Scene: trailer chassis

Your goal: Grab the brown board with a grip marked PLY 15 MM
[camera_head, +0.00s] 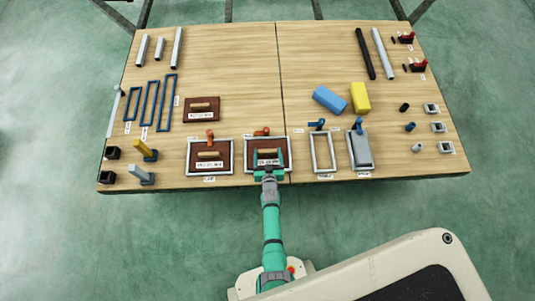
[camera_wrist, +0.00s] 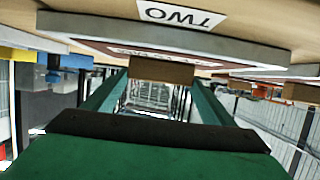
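Three brown boards with wooden grips show in the head view. One lies loose on the table (camera_head: 188,117). One sits in a grey frame at front left (camera_head: 226,147). One sits in the grey frame at front middle (camera_head: 254,147). Their white labels are too small to read surely. My gripper (camera_head: 268,160) is over the front-middle board, its green fingers spread wide. In the wrist view the board's brown grip (camera_wrist: 161,70) lies between the fingertips, one near each end. I cannot tell whether they touch it. The frame there (camera_wrist: 230,52) is marked TWO.
Orange clamps (camera_head: 210,135) stand at the back of both board frames. To the right are an empty grey frame (camera_head: 314,153) and a frame with a grey block (camera_head: 360,150). Blue (camera_head: 330,99) and yellow (camera_head: 360,97) blocks lie behind. The middle back of the wooden table (camera_head: 270,70) is clear.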

